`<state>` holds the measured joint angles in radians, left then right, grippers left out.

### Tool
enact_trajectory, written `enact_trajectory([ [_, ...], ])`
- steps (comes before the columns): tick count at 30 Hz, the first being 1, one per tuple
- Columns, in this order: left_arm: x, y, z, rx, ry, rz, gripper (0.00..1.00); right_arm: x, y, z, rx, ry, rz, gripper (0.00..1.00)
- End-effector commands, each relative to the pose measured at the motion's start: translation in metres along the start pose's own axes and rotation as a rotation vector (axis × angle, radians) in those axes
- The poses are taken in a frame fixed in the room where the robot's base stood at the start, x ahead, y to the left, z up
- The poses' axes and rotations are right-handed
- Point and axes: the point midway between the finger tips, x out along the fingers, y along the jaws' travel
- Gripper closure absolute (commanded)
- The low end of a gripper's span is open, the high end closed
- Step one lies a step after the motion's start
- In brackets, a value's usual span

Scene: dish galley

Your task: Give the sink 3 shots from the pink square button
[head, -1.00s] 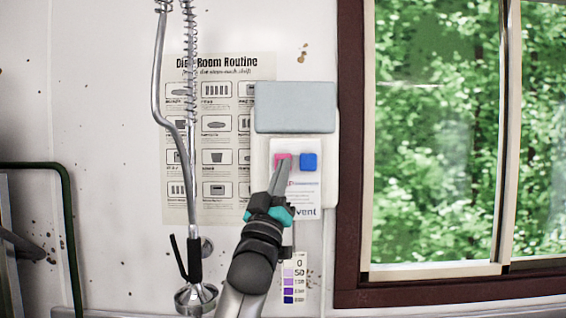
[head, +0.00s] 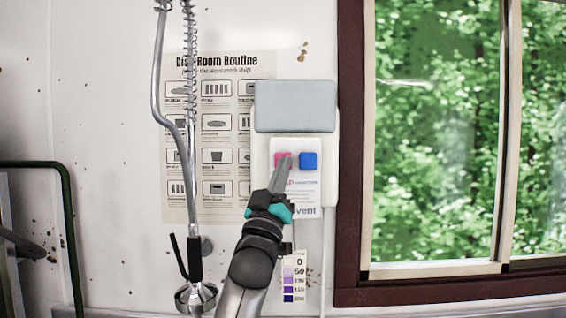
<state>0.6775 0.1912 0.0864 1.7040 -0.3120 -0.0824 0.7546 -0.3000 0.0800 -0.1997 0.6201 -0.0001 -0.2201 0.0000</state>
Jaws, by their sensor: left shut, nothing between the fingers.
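My left gripper (head: 286,160) is shut and empty. Its fingertips point up at the pink button and cover its right part in the picture. Whether the tips touch the button I cannot tell. The sink is not in view. My right gripper is not in view.
A grey box (head: 295,106) is just above the buttons. A spray hose (head: 188,150) hangs in front of a wall poster (head: 228,215) on the left. A dark-framed window (head: 348,200) is on the right. A colour chart (head: 294,275) is below the panel.

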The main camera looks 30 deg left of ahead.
Motion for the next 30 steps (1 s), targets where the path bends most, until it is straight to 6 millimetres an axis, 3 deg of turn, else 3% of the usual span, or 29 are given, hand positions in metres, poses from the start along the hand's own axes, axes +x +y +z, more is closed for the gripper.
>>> enact_trajectory([
  [30,0.0090,-0.0069,0.0060,0.000,0.000,-0.001,1.00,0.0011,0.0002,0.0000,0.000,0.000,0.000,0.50],
])
